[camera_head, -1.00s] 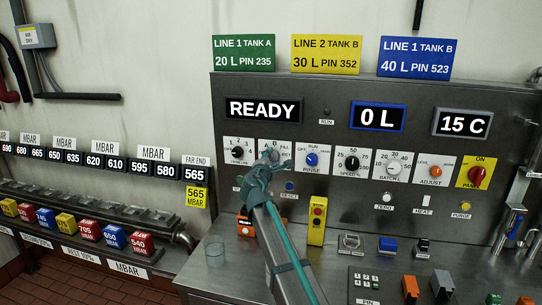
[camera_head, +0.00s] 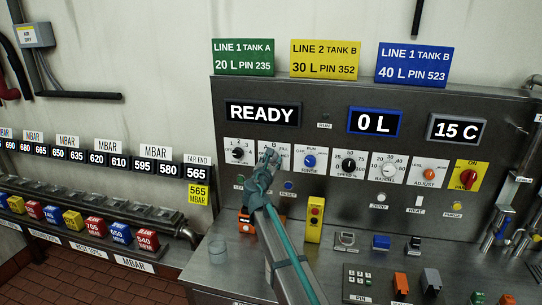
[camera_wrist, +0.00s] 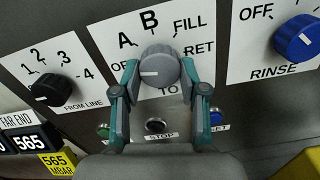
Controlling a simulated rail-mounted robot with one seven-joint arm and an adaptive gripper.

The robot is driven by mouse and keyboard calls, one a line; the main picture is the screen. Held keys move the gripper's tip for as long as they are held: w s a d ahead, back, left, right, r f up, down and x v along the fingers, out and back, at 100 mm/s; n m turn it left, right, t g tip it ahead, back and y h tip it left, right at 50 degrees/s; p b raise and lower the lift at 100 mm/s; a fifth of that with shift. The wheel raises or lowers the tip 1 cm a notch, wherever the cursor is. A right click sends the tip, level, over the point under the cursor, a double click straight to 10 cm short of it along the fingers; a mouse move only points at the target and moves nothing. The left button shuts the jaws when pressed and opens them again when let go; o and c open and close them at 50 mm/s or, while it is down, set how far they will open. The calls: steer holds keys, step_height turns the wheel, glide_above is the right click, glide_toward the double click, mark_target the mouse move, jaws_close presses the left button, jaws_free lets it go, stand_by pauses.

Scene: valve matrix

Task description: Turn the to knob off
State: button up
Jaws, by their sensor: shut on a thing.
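The TO knob (camera_wrist: 158,68) is a grey knob with a white pointer line on a white plate marked A, B, FILL, RET and a partly hidden OF label. In the wrist view its pointer line lies toward the left, near the partly hidden OF label. My gripper (camera_wrist: 160,83) is shut on the knob, one teal finger on each side. In the head view my gripper (camera_head: 269,159) covers most of the plate, and the pointer cannot be read there.
The FROM LINE knob (camera_wrist: 53,89) is close on the left and the blue RINSE knob (camera_wrist: 296,38) on the right. Below are the STOP button (camera_wrist: 157,125) and other small buttons. The READY display (camera_head: 262,113) is above.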

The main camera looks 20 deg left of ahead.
steer(key=shift+n+p, duration=0.8)
steer(key=shift+n, duration=0.4)
steer(key=shift+d, duration=0.1)
steer(key=o, duration=1.1)
steer(key=shift+o, duration=0.2)
steer(key=s+d, duration=0.1)
steer(key=s, duration=1.1)
steer(key=shift+d, duration=0.3)
